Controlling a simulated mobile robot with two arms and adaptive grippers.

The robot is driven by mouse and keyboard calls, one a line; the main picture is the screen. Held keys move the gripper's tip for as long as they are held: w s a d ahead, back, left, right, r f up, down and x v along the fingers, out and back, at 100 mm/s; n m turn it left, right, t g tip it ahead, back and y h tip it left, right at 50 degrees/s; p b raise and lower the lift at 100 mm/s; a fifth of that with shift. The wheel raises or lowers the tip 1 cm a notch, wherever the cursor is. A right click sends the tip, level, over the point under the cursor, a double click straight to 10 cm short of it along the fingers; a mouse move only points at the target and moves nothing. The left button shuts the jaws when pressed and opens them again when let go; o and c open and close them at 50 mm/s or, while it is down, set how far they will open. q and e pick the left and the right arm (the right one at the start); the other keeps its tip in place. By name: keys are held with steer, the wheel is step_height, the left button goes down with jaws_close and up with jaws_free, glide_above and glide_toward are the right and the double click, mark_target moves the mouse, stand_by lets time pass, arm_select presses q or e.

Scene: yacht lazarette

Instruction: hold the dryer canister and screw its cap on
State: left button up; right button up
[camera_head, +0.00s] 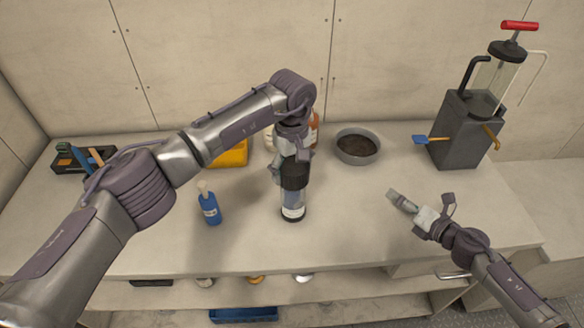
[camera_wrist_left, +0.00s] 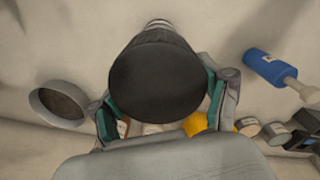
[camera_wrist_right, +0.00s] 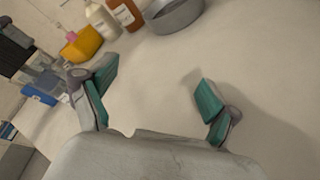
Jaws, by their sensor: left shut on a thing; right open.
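The dryer canister (camera_head: 292,203), with a clear bluish body and a white label, stands upright on the bench. Its black cap (camera_head: 294,175) sits at the canister's top; I cannot tell whether it is threaded on. My left gripper (camera_head: 291,164) is shut on the cap from above. In the left wrist view the cap (camera_wrist_left: 157,78) is a large dark disc between the teal finger pads, hiding most of the canister. My right gripper (camera_head: 422,203) is open and empty above the bench, right of the canister. The right wrist view shows bare bench between its fingers (camera_wrist_right: 155,95).
A blue bottle (camera_head: 210,208) stands left of the canister. A grey bowl (camera_head: 358,147), a yellow container (camera_head: 232,154) and partly hidden bottles are behind. A grey pump unit (camera_head: 464,130) stands at the right back. The bench between canister and right gripper is clear.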

mark_target(304, 209)
steer(key=s+a+n+g+y, duration=0.1)
steer(key=a+n+y, duration=0.1)
steer(key=a+n, duration=0.3)
steer(key=s+a+n+g+y, duration=0.1)
steer(key=a+n+g+y, duration=0.1)
steer(key=a+n, duration=0.3)
steer(key=s+a+n+g+y, duration=0.1)
steer(key=a+n+g, duration=0.1)
steer(key=a+n, duration=0.3)
steer(key=shift+s+a+r+y, duration=0.1)
steer(key=shift+a+y, duration=0.1)
steer(key=shift+a, duration=0.9)
steer(key=shift+s+a+r+y, duration=0.1)
steer(key=shift+a+y, duration=0.1)
steer(key=shift+a, duration=0.9)
steer(key=shift+w+a+f+n, duration=0.25)
steer(key=shift+w+a+n, duration=0.05)
steer(key=shift+a, duration=0.25)
steer(key=shift+x, duration=4.4)
steer(key=c, duration=1)
